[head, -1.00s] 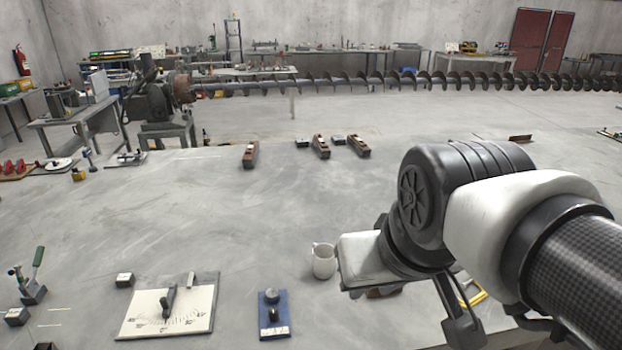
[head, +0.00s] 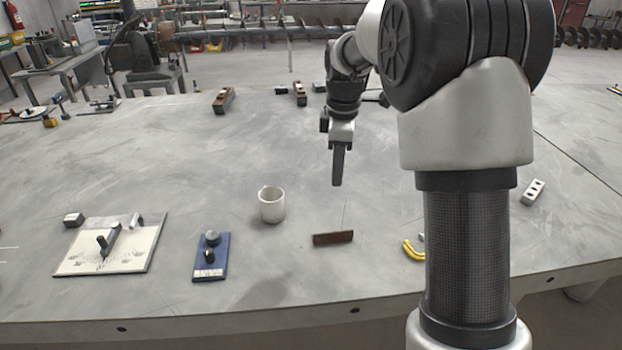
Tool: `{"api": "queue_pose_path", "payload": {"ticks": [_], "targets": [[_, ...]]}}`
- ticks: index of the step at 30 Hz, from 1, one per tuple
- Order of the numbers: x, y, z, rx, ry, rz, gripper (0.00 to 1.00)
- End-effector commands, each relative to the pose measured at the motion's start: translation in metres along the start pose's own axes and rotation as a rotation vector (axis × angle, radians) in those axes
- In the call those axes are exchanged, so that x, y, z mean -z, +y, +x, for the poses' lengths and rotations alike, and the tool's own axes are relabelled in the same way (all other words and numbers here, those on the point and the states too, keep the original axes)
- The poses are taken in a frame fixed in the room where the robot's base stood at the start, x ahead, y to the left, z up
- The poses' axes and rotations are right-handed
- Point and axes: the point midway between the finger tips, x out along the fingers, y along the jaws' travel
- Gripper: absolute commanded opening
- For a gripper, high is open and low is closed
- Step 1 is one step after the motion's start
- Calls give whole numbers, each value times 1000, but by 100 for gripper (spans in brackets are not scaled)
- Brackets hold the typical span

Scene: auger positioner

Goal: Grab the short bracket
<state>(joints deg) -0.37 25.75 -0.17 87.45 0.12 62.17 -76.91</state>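A short rusty-brown bar (head: 333,239), which looks like the short bracket, lies on the grey table (head: 140,190) near its front edge, its long side running left to right. My gripper (head: 338,183) points downward above the table, farther back than the bar and apart from it. Its dark fingers are seen edge-on as one narrow shape, so their opening does not show. Nothing is visible at the fingertips. My arm hides part of the table on the right.
A white mug (head: 271,204) stands left of the bar. A blue plate with knobs (head: 211,256) and a white dial board (head: 110,245) are farther left. A yellow curved piece (head: 413,250) and a grey holed block (head: 533,192) lie right.

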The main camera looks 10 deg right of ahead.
Motion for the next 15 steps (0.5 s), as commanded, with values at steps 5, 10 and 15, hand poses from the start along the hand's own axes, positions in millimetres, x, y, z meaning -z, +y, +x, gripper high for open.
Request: {"api": "queue_pose_path", "payload": {"ticks": [5,10,15], "targets": [[7,27,70,62,-8,-199,26],[8,33,96,83,-8,-270,26],[8,30,128,85,-9,-273,26]]}}
